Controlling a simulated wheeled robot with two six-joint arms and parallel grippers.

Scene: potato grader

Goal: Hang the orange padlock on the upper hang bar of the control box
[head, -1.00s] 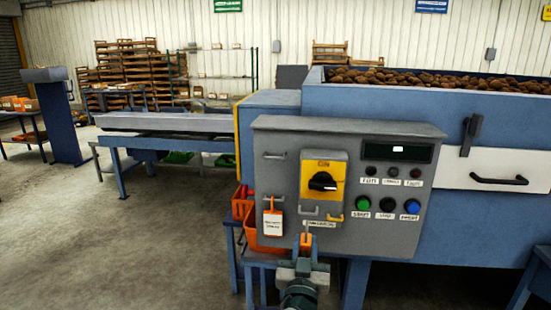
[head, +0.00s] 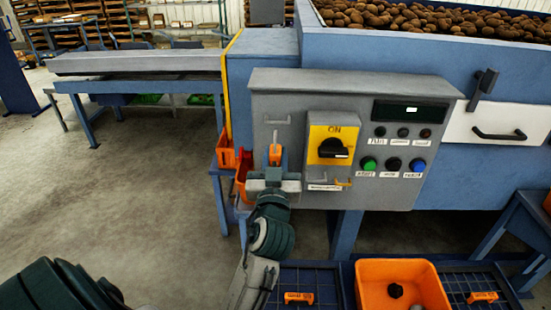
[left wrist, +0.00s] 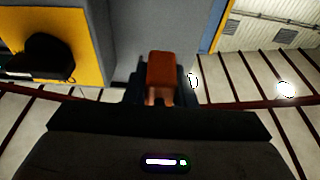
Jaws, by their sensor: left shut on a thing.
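The orange padlock (head: 275,155) is between the fingers of my left gripper (head: 274,174), upright in front of the left part of the grey control box (head: 385,98). The upper hang bar (head: 278,121) is a small grey handle on the box's upper left; nothing hangs on it. In the head view the padlock is just below this bar, apart from it. In the left wrist view the orange padlock body (left wrist: 161,68) shows between the fingers of the left gripper (left wrist: 160,98); its shackle is not clear. My right gripper is out of view.
A yellow switch plate (head: 333,145) sits right of the padlock, with a small orange hook (head: 339,183) below. Orange bins (head: 227,157) stand left of the box. An orange crate (head: 400,285) and blue grid tables lie below. Potatoes (head: 410,18) fill the hopper.

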